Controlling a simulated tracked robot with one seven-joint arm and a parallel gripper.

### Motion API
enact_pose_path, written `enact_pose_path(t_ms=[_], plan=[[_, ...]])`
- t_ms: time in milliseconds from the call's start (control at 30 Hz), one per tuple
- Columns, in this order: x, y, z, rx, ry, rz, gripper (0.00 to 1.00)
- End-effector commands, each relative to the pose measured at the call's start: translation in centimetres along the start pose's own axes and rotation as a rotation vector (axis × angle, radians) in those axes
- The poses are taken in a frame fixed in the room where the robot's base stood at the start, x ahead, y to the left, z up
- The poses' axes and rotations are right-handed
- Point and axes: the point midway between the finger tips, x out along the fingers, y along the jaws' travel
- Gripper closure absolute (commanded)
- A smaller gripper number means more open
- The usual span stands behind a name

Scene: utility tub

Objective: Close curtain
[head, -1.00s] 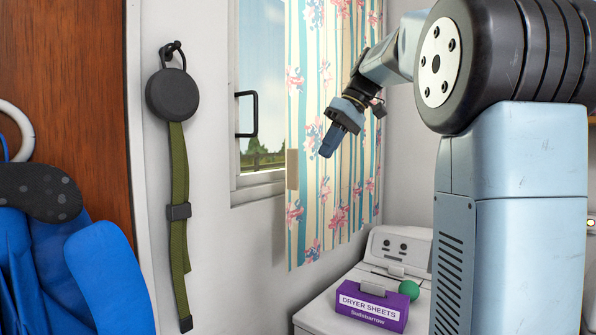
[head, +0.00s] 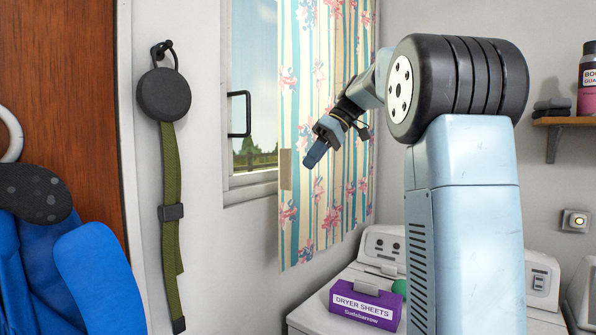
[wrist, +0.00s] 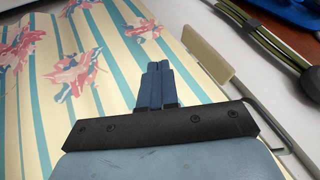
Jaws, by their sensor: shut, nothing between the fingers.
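The floral curtain (head: 322,240) has cream and teal stripes with pink flowers. It hangs at the right part of the window (head: 252,115), and glass shows to its left. A beige tab (head: 286,169) sits on the curtain's left edge; the tab also shows in the wrist view (wrist: 207,50), right of my fingers. My gripper (head: 316,153) is in front of the curtain, to the right of the tab. In the wrist view my gripper (wrist: 158,70) has its blue fingers together and empty over the curtain (wrist: 40,110). I cannot tell if the fingertips touch the cloth.
A black window handle (head: 240,114) sticks out left of the curtain. A purple dryer sheets box (head: 362,304) stands on a white machine (head: 318,318) below. A round black case with a green strap (head: 165,95) hangs left of the window. A shelf (head: 566,121) is at the right.

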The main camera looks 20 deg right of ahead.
Motion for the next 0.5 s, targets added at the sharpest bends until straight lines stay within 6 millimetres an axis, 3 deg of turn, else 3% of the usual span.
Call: enact_pose_path(t_ms=[133, 300, 500], plan=[[2.6, -0.1, 0.0, 0.000, -0.002, -0.002, 1.00], [3.6, -2.3, 0.0, -0.002, 0.000, 0.000, 1.00], [4.2, -3.4, 0.0, 0.000, 0.000, 0.000, 1.00]])
